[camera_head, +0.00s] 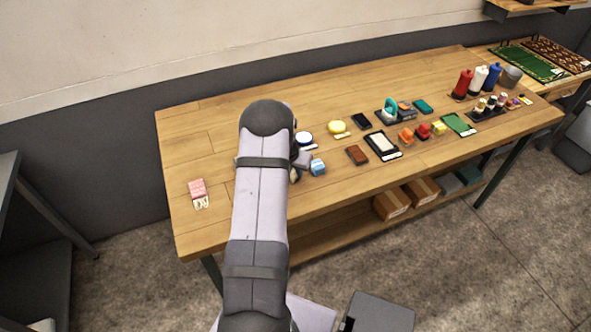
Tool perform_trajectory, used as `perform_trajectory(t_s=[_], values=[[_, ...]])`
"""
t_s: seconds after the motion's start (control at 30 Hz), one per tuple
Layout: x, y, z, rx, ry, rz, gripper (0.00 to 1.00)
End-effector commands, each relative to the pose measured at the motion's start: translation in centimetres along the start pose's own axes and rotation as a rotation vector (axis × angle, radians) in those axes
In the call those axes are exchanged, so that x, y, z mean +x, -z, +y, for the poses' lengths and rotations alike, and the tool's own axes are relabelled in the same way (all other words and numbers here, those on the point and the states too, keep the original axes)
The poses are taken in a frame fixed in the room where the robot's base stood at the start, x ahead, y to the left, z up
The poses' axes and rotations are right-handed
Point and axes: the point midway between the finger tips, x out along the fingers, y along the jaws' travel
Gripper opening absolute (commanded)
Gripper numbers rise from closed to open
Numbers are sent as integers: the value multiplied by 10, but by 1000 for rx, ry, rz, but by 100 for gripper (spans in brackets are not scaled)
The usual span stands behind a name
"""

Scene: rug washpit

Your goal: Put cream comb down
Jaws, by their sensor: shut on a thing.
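My gripper (301,159) shows only in part, at the right side of my arm over the left half of the wooden table (225,150). Its fingertips are mostly hidden behind my arm. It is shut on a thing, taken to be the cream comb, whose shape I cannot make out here. A light blue block (318,167) lies just to the right of my gripper. I cannot tell how high the gripper is above the table.
A pink item (197,188) with a pale piece lies at the table's left. A blue-and-white round item (303,138), yellow brush (337,127), brown block (357,155) and black-framed white tray (382,146) lie to the right. Bottles (478,78) stand farther right. The left-middle tabletop is mostly clear.

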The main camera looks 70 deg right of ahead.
Motion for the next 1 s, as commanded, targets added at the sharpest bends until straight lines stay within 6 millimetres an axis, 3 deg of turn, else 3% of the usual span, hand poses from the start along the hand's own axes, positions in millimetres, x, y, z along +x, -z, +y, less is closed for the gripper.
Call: perform_trajectory(t_s=[0.23, 0.27, 0.33, 0.77, 1.0], values=[[3, 1, 0, 0, 0, -1, 0], [2, 1, 0, 0, 0, -1, 19], [2, 1, 0, 0, 0, -1, 33], [-2, -1, 0, -1, 0, -1, 33], [-25, -1, 1, -2, -1, -4, 33]])
